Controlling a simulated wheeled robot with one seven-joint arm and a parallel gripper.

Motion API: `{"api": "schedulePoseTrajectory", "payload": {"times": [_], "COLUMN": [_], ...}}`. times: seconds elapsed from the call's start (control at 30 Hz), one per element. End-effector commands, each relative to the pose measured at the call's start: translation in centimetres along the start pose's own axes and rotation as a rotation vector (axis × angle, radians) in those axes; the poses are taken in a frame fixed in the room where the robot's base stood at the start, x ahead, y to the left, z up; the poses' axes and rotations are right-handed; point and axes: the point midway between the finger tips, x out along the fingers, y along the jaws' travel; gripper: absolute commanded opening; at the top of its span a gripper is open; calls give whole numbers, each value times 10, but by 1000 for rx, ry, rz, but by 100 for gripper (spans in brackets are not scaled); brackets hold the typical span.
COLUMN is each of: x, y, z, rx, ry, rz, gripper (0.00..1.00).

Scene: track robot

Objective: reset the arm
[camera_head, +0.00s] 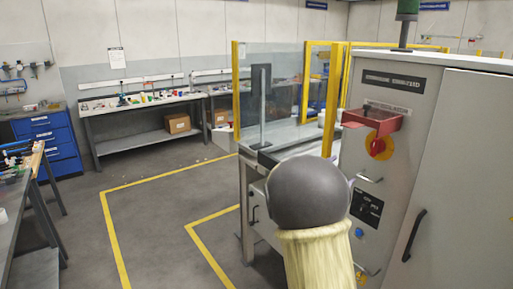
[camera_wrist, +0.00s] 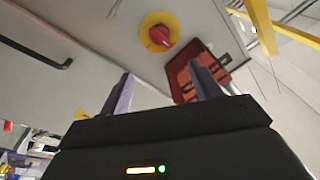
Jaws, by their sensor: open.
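My gripper (camera_wrist: 163,90) shows in the wrist view, its two grey-purple fingers apart with nothing between them. It faces the grey cabinet. In that view, which is turned over, a red knob on a yellow disc (camera_wrist: 158,32) and a red open box (camera_wrist: 182,78) appear beyond the fingers. In the head view my arm, a dark grey rounded joint on a cream sleeve, rises at bottom centre in front of the cabinet. My gripper is hidden in the head view.
The grey cabinet (camera_head: 455,175) stands close at right, with the red box (camera_head: 372,119) and red knob (camera_head: 377,146) on its face. A glass-screened station (camera_head: 283,85) adjoins it. Workbenches (camera_head: 140,104) and blue drawers (camera_head: 48,140) stand left and behind.

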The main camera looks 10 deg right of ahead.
Motion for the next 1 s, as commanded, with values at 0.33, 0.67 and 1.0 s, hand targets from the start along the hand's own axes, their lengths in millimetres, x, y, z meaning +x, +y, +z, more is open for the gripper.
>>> {"api": "schedulePoseTrajectory", "payload": {"times": [0.33,0.67,1.0], "x": [-35,-161,-295], "y": [-17,8,123], "z": [42,93,72], "rx": [-99,-407,-926], "ry": [-360,-967,-1482], "rz": [-183,-467,-648], "gripper": [63,63,63]}}
